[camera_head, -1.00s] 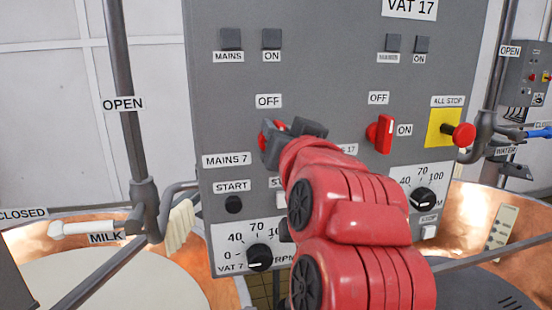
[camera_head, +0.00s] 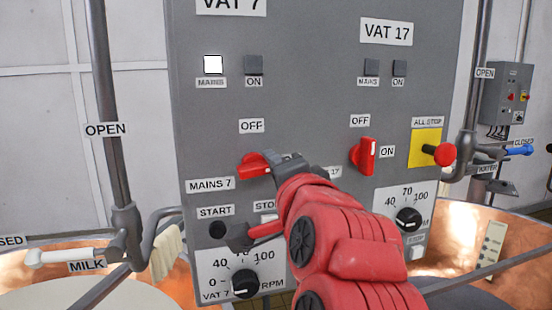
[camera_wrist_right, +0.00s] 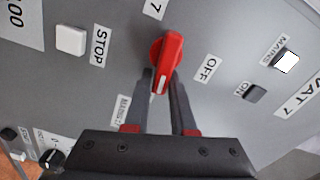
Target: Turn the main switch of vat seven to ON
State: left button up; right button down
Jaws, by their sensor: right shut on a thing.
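The red main switch of vat seven (camera_head: 251,166) is on the grey panel, above right of the MAINS 7 label (camera_head: 210,185). Its handle lies about level, a quarter turn from the OFF label (camera_head: 251,126). It also shows in the right wrist view (camera_wrist_right: 166,55). My right gripper (camera_head: 283,164) is shut on the handle, with a dark finger on each side (camera_wrist_right: 163,82). The ON label of this switch is hidden behind my gripper. The vat 7 MAINS lamp (camera_head: 213,64) is lit white; the ON lamp (camera_head: 253,65) beside it is dark. My left gripper is not seen.
The vat 17 switch (camera_head: 363,156) stands upright to the right. A red ALL STOP button (camera_head: 444,154) sticks out on a yellow plate. The vat 7 START button (camera_head: 217,230) and speed knob (camera_head: 245,284) are below. Pipes stand either side.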

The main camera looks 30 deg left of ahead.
jog(key=shift+s+a+f+m+p, duration=0.15)
jog(key=shift+f+m+p, duration=0.1)
jog(key=shift+m, duration=0.5)
jog(key=shift+a+f+m+p, duration=0.15)
jog(key=shift+m+p, duration=0.1)
jog(key=shift+m, duration=0.5)
